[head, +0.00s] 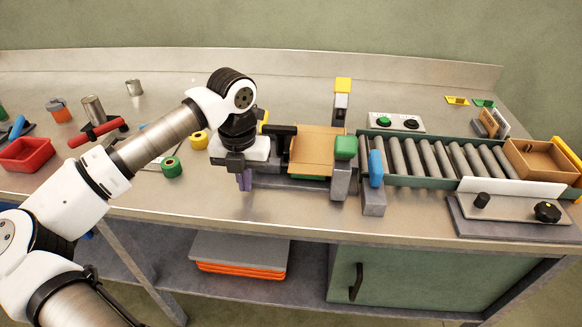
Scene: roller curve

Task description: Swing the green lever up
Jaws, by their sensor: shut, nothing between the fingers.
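A green block (346,147) sits on top of a grey post at the near right corner of a cardboard box (312,145); it is the part that looks most like the green lever's grip, but its pivot cannot be made out. My gripper (244,184) is left of it, apart from it, at the near left side of the box station. Its purple fingers point down and are shut with nothing between them. My wrist hides part of the station's left side.
A blue handle (376,167) stands on a grey block right of the green block. A post with a yellow top (342,86) rises behind the box. A roller conveyor (432,158) runs right to a brown tray (540,162). A button box (397,122) stands behind the rollers.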

